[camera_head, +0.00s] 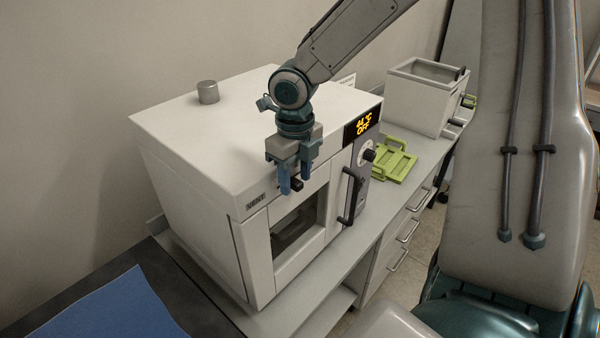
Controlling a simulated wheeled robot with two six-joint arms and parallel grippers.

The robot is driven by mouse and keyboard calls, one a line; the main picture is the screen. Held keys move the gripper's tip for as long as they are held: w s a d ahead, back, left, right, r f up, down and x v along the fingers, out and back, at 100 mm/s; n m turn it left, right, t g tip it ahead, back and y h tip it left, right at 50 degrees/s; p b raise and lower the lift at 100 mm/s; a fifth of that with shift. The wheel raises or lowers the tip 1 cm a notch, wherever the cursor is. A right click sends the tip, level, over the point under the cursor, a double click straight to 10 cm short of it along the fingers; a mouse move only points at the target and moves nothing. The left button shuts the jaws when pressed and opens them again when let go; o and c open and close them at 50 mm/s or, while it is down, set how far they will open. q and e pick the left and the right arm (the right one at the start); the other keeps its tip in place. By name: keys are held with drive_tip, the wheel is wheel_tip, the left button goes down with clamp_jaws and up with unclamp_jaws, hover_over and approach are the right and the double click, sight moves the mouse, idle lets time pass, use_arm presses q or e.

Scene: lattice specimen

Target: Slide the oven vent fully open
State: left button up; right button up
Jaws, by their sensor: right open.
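The white oven (190,150) stands on the grey bench, with a small "VENT" label (256,201) at the top left of its front. My right gripper (295,182) hangs fingers-down at the oven's upper front edge, right of the label. Its two blue fingertips are apart. A small dark knob (296,185), apparently the vent slider, shows between them; I cannot tell whether the fingers touch it. The vent's track is mostly hidden by the gripper. My left gripper is not in view.
The oven's display (363,124) reads 44 °C OFF, above a dial and a black door handle (350,197). A metal cylinder (208,92) stands on top. A green rack (394,160) and a grey open-topped box (420,100) are to the right. A blue mat (105,305) lies lower left.

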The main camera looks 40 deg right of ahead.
drive_tip(key=shift+w+f, duration=0.1)
drive_tip(key=shift+w, duration=0.15)
drive_tip(key=shift+c, duration=0.3)
clamp_jaws()
drive_tip(key=d, duration=0.7)
drive_tip(key=shift+w+d, duration=0.3)
drive_tip(key=shift+o, duration=0.3)
unclamp_jaws()
drive_tip(key=shift+s, duration=0.1)
wheel_tip(320, 180, up, 6)
